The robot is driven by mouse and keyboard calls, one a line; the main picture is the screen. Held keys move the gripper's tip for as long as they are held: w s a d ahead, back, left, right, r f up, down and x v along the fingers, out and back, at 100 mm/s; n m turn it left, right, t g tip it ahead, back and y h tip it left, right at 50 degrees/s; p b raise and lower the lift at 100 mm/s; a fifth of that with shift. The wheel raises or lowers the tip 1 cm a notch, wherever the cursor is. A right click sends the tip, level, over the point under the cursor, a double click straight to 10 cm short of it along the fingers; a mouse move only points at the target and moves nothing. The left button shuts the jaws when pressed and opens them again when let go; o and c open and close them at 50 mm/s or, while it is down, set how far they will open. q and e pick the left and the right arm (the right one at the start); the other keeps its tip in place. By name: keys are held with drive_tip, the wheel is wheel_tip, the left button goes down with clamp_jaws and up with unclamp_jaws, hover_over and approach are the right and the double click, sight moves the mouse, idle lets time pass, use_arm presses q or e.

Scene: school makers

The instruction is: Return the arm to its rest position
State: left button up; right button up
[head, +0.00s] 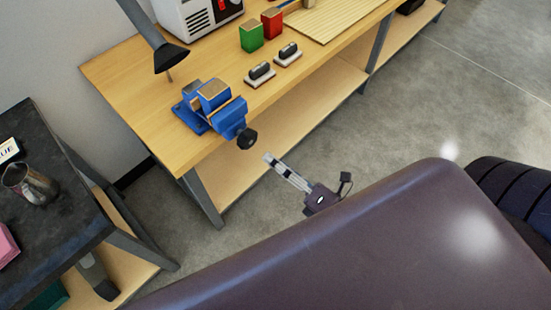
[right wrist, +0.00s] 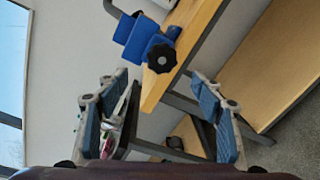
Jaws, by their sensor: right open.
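My right gripper (head: 272,162) is in the lower middle of the head view, off the front edge of the workbench (head: 130,75) and over the floor. It is apart from the blue vise (head: 228,117), which is clamped at the bench's near corner. In the right wrist view the two fingers of the right gripper (right wrist: 160,105) stand wide apart with nothing held between them. The vise (right wrist: 138,38) with its black knob shows above and beyond them. My left gripper is not in view.
The bench carries a green block (head: 251,36), a red block (head: 271,23), two dark-handled tools (head: 262,72) and a lamp (head: 160,45). A dark table (head: 70,225) with a metal cup (head: 30,184) stands at the left. Open floor (head: 440,100) lies to the right.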

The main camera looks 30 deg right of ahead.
drive_tip(key=shift+f, duration=0.1)
idle(0.3)
drive_tip(key=s+d+f+m+g+h, duration=0.1)
drive_tip(key=s+f+m+g+h, duration=0.3)
drive_tip(key=f, duration=0.7)
drive_tip(key=s+d+f+m+g+y, duration=0.1)
drive_tip(key=s+f+m, duration=0.1)
drive_tip(key=f+m, duration=0.65)
drive_tip(key=s+d+f+m+g+h, duration=0.2)
drive_tip(key=s+f+m, duration=0.1)
drive_tip(key=f, duration=1)
drive_tip(key=s+f+m+g, duration=0.4)
drive_tip(key=s+f, duration=0.3)
drive_tip(key=s, duration=0.4)
drive_tip(key=s+f+m+g, duration=0.4)
drive_tip(key=s+f, duration=0.4)
drive_tip(key=s, duration=0.3)
drive_tip(key=shift+s+d+f+m+h, duration=0.15)
drive_tip(key=shift+d+m+h, duration=0.2)
drive_tip(key=shift+m, duration=0.2)
